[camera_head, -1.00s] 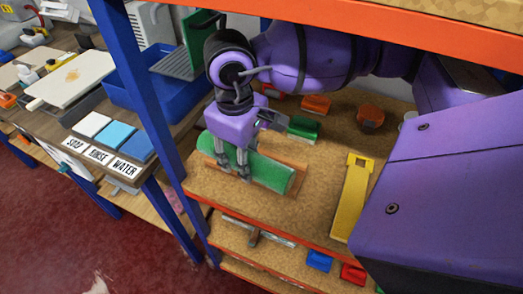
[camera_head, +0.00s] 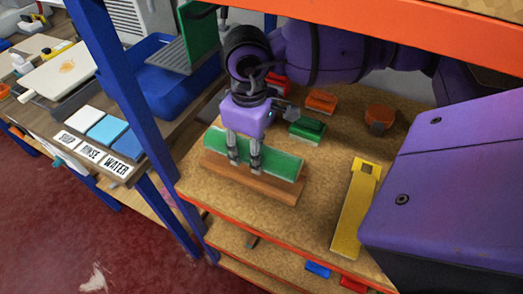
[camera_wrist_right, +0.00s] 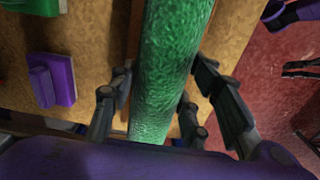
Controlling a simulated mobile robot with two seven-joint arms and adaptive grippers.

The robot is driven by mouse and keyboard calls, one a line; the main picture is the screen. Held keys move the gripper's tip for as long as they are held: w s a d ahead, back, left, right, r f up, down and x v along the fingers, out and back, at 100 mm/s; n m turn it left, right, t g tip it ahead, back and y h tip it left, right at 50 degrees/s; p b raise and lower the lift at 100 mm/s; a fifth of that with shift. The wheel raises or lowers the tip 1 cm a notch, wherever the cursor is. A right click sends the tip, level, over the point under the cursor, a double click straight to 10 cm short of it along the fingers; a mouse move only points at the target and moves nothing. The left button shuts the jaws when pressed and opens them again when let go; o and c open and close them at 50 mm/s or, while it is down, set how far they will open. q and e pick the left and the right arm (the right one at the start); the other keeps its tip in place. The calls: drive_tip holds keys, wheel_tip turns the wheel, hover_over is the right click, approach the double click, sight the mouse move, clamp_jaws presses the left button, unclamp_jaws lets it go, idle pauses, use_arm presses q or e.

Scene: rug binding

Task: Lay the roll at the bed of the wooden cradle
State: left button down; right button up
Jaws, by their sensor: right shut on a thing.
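The green roll (camera_head: 281,163) lies lengthwise over the wooden cradle (camera_head: 247,183) on the shelf. My right gripper (camera_head: 244,158) points down and is shut on the roll around its middle. In the right wrist view the roll (camera_wrist_right: 172,50) runs between the gripper's dark fingers (camera_wrist_right: 160,92), with brown wood of the cradle (camera_wrist_right: 134,40) along its left side. The cradle's front wall shows below the roll; its bed is hidden, so I cannot tell whether the roll touches it. A dark, finger-like part at the wrist view's right edge may be my left gripper (camera_wrist_right: 300,68).
Behind the roll stand a green block (camera_head: 307,130), an orange block (camera_head: 321,102) and a round orange-brown object (camera_head: 380,117). A yellow piece (camera_head: 354,212) lies to the right. A blue post (camera_head: 118,90) and orange shelf edges (camera_head: 225,212) frame the space.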

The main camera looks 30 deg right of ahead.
drive_tip(key=shift+f, duration=1.75)
drive_tip(key=o, duration=1.2)
drive_tip(key=shift+s, duration=0.15)
drive_tip(key=shift+o, duration=0.8)
wheel_tip(320, 180, up, 13)
drive_tip(key=shift+f, duration=0.15)
